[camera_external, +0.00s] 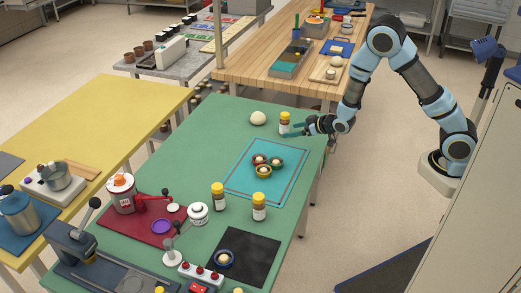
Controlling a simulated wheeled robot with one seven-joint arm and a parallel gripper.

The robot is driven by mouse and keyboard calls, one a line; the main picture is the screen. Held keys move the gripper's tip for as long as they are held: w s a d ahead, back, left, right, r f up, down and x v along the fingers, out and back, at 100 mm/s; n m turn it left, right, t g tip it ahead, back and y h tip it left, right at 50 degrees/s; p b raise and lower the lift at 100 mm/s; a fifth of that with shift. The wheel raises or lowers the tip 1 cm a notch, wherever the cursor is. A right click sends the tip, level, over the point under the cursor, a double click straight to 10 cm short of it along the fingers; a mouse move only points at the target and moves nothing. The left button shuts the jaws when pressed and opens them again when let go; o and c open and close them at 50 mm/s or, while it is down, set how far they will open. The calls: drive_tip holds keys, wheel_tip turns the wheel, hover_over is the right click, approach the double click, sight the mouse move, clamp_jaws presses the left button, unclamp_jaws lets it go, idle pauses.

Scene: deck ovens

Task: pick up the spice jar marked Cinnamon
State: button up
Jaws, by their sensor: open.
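Several spice jars with yellow lids and white labels stand on the green table (215,130); the labels are too small to read, so I cannot tell which is Cinnamon. One jar (284,121) stands upright near the table's far right edge. Two more jars, a left one (217,198) and a right one (259,208), stand nearer the front. My gripper (291,130) is open, low over the table at the far jar. One finger reaches along the jar's near side; I cannot tell whether it touches the jar or whether the jar is fully between the fingers.
A pale dough ball (258,118) lies left of the far jar. A teal mat (240,178) with small bowls lies nearer the front. A white-lidded tub (198,213), a red mat (133,232) and a black mat (255,243) occupy the front. A wooden table stands behind.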

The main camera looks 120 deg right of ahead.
sight(288, 120)
drive_tip(key=s+d, duration=0.1)
drive_tip(key=d, duration=0.1)
drive_tip(key=s+d+h, duration=0.1)
drive_tip(key=s, duration=0.1)
drive_tip(key=s+d+m+h, duration=0.1)
drive_tip(key=d, duration=0.1)
drive_tip(key=shift+s+d+f+g, duration=0.2)
drive_tip(key=shift+s+d+g, duration=0.1)
drive_tip(key=shift+s+d, duration=0.05)
drive_tip(key=p+x, duration=0.2)
drive_tip(key=x, duration=0.2)
drive_tip(key=shift+w+d, duration=0.1)
drive_tip(key=shift+d, duration=0.15)
drive_tip(key=shift+f+p+x, duration=0.2)
drive_tip(key=shift+p+x, duration=0.55)
drive_tip(key=shift+x, duration=0.7)
drive_tip(key=shift+f+p+x, duration=0.2)
drive_tip(key=shift+p+x, duration=0.5)
drive_tip(key=shift+x, duration=0.75)
drive_tip(key=shift+a, duration=0.15)
drive_tip(key=shift+c, duration=0.2)
clamp_jaws()
